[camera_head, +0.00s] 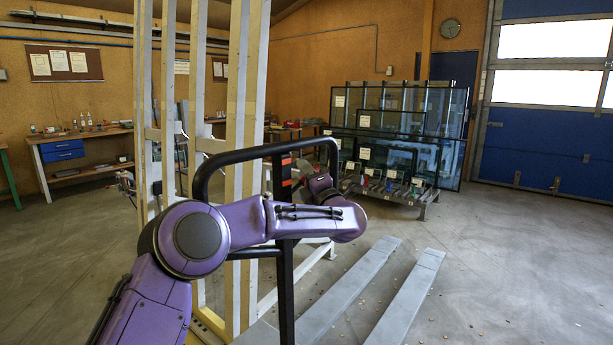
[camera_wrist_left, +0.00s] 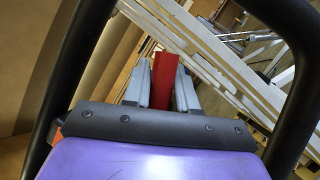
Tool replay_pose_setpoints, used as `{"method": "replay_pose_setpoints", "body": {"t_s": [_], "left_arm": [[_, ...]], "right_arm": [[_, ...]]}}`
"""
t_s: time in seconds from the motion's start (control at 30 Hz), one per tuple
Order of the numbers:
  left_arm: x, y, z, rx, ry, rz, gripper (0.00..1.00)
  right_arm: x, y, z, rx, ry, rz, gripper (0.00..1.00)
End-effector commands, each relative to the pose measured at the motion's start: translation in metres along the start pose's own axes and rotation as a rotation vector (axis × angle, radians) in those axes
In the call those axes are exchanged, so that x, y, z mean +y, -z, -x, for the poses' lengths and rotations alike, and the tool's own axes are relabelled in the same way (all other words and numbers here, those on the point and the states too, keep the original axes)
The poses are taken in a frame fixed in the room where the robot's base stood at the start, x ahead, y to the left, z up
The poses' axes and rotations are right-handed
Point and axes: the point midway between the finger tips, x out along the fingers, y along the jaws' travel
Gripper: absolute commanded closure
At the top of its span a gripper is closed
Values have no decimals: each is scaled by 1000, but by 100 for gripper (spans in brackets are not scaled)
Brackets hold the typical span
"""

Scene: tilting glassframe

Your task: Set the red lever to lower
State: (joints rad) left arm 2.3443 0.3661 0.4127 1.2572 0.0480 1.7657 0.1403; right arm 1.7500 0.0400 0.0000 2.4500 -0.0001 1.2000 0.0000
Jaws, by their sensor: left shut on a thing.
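The red lever (camera_wrist_left: 165,75) shows in the left wrist view as a flat red piece between the two grey fingers of my left gripper (camera_wrist_left: 161,90). The fingers are shut on it. In the head view my purple left arm reaches across the black handle frame (camera_head: 265,150), and its gripper (camera_head: 304,172) bends back toward the post inside this loop. The lever is mostly hidden there by my gripper and wrist, so its exact setting cannot be told. My right gripper is in neither view.
The black loop also flanks my gripper closely on both sides in the wrist view. Pale uprights (camera_head: 240,110) stand behind the handle, and two grey forks (camera_head: 405,295) lie low to the right. A glass rack (camera_head: 445,135) stands farther back. The floor at right is clear.

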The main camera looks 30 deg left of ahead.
Motion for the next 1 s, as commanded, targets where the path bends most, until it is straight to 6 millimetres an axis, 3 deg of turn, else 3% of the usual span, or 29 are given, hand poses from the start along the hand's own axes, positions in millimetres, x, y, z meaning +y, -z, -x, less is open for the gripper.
{"method": "replay_pose_setpoints", "body": {"t_s": [0.07,0.1,0.17,0.5,0.8,1.0], "left_arm": [[1,0,0,2,-1,4,100],[1,0,0,2,-1,4,67],[1,0,0,2,-1,3,53],[0,0,5,0,-1,2,53],[-2,0,73,-4,-2,1,53],[0,0,102,0,-1,2,53]], "right_arm": [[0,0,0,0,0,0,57],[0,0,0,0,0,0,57],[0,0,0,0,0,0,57],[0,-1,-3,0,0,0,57],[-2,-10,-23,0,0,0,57],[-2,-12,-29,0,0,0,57]]}}
